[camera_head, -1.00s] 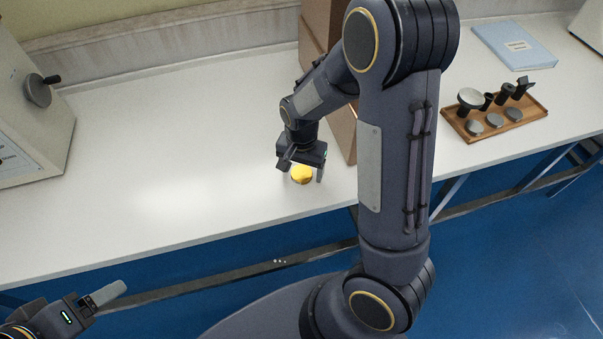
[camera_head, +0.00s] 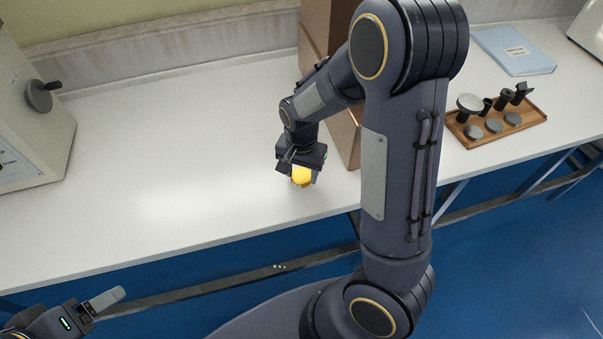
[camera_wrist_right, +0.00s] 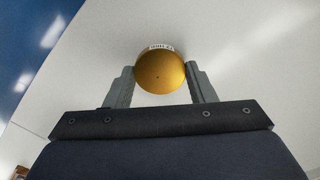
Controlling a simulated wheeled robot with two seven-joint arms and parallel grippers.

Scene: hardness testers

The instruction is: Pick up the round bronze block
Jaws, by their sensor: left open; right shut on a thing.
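The round bronze block (camera_head: 301,175) is a shiny yellow-gold disc near the front edge of the white table. It also shows in the right wrist view (camera_wrist_right: 160,72), with a small printed label on its far side. My right gripper (camera_head: 302,178) is shut on it, pointing down. In the right wrist view the two fingers of that gripper (camera_wrist_right: 160,80) touch the block on both sides. I cannot tell whether the block is clear of the table top. My left gripper (camera_head: 105,305) is at the lower left, away from the table, open and only partly shown.
A grey-white tester (camera_head: 30,120) with a black knob stands at the left. Brown boxes (camera_head: 345,130) stand behind my right arm. A wooden tray (camera_head: 480,138) holds several metal parts at the right, near a blue folder (camera_head: 513,50). The left-centre table top (camera_head: 180,150) is clear.

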